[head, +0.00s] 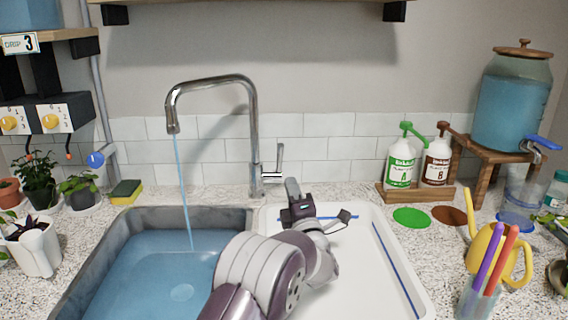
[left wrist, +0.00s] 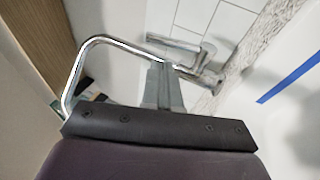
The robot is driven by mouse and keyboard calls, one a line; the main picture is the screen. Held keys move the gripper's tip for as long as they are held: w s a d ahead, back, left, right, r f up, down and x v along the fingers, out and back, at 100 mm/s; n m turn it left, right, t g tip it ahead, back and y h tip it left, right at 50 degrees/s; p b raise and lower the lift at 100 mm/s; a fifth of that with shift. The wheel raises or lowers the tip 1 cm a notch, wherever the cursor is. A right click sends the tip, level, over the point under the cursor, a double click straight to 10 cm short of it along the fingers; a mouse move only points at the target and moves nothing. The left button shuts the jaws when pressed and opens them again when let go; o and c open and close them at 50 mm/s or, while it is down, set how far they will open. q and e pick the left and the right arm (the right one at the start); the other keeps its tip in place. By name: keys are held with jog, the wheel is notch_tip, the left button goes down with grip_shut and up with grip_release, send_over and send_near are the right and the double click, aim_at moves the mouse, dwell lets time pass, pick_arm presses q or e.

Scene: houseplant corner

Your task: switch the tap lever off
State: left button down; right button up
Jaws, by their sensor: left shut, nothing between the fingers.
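The chrome tap (head: 252,125) stands behind the sink, and a stream of water (head: 183,190) runs from its spout into the basin. Its lever (head: 279,158) sticks upright on the right side of the tap body. My left gripper (head: 292,187) is shut and empty, just in front and right of the lever's base. In the left wrist view the shut fingers (left wrist: 165,85) point toward the tap body and lever (left wrist: 178,43), with the curved spout (left wrist: 72,75) at the left. I cannot tell whether the fingertips touch the tap. My right gripper is not in view.
The sink basin (head: 120,250) holds blue water. A white drainboard (head: 375,270) lies under my left arm. Bottles A (head: 402,168) and B (head: 436,168) stand in a wooden tray at the right. A yellow watering can (head: 486,250) and a pen cup (head: 478,300) stand front right.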

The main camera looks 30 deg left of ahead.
aim_at(282, 153)
pick_arm(q)
jog(key=x, duration=0.8)
jog(key=shift+w+a+r, duration=0.2)
jog(key=shift+w+a, duration=0.05)
jog(key=p, duration=0.1)
jog(key=r+p, duration=0.1)
jog(key=p, duration=0.1)
jog(key=w+r+h+p, duration=0.1)
jog(key=p, duration=0.1)
jog(key=shift+a+r+g, duration=0.25)
jog(key=shift+a+g, duration=0.05)
jog(key=shift+g, duration=0.1)
jog(key=g+h+p, duration=0.1)
jog(key=p, duration=0.1)
jog(key=w+a+m+h+p, duration=0.1)
jog(key=p, duration=0.2)
jog(key=shift+w+r+g, duration=0.2)
jog(key=shift+g, duration=0.2)
jog(key=shift+w+f+p, duration=0.1)
jog(key=shift+p, duration=0.35)
jog(key=shift+f, duration=0.2)
